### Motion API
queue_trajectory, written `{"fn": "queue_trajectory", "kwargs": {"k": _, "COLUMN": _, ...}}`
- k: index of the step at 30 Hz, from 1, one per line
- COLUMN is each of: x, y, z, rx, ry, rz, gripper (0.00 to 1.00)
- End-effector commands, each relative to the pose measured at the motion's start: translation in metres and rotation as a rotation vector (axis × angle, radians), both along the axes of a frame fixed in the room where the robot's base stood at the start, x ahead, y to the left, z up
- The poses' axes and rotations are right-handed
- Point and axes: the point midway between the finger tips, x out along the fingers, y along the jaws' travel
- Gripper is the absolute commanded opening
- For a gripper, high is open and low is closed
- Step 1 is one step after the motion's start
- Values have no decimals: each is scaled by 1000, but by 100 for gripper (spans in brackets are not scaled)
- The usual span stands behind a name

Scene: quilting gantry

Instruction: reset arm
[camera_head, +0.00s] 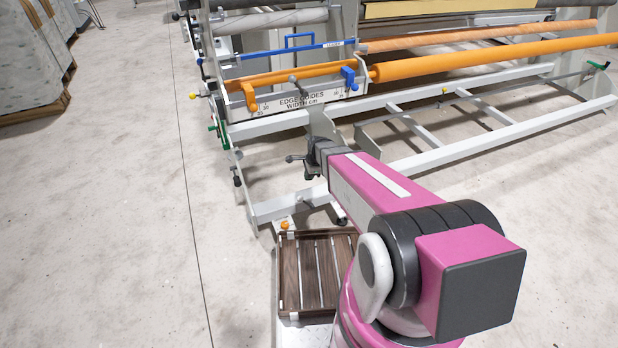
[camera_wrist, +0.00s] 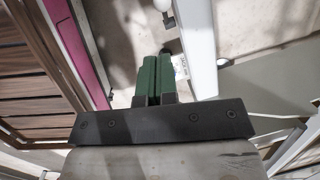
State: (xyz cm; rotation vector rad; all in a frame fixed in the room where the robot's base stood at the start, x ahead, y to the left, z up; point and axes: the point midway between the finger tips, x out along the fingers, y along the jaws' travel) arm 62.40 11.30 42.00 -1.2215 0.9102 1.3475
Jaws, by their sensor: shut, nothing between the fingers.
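My gripper (camera_wrist: 152,82) points down in the wrist view, its two green fingers together with nothing between them. In the head view my pink arm reaches forward from the lower right, and its dark wrist end is beside the lower left frame of the quilting gantry (camera_head: 365,103). The fingers are too small to make out clearly there.
A slatted wooden tray (camera_head: 288,275) lies below my arm, partly hidden by it. The gantry carries orange rollers (camera_head: 470,62), a blue handle bar (camera_head: 290,50) and orange and blue edge guides (camera_head: 249,97). Wrapped pallets (camera_head: 30,65) stand at upper left. The left floor is clear.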

Motion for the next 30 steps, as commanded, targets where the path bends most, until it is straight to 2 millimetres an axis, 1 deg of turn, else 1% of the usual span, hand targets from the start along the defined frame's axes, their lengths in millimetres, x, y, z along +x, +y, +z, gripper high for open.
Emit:
{"fn": "queue_trajectory", "kwargs": {"k": 8, "x": -1, "y": -1, "z": 1, "rx": -2, "ry": -2, "rz": 8, "gripper": 0}}
{"fn": "queue_trajectory", "kwargs": {"k": 11, "x": -8, "y": -6, "z": 9, "rx": -13, "ry": -10, "rz": 59, "gripper": 0}}
{"fn": "queue_trajectory", "kwargs": {"k": 13, "x": -16, "y": -13, "z": 20, "rx": -29, "ry": -22, "rz": 136, "gripper": 0}}
{"fn": "queue_trajectory", "kwargs": {"k": 17, "x": -40, "y": -33, "z": 48, "rx": -74, "ry": -50, "rz": 354, "gripper": 0}}
{"fn": "queue_trajectory", "kwargs": {"k": 24, "x": -92, "y": -73, "z": 103, "rx": -163, "ry": -88, "rz": 840, "gripper": 0}}
{"fn": "queue_trajectory", "kwargs": {"k": 27, "x": -113, "y": -88, "z": 122, "rx": -192, "ry": -92, "rz": 1034, "gripper": 0}}
{"fn": "queue_trajectory", "kwargs": {"k": 30, "x": -130, "y": -100, "z": 138, "rx": -211, "ry": -91, "rz": 1193, "gripper": 0}}
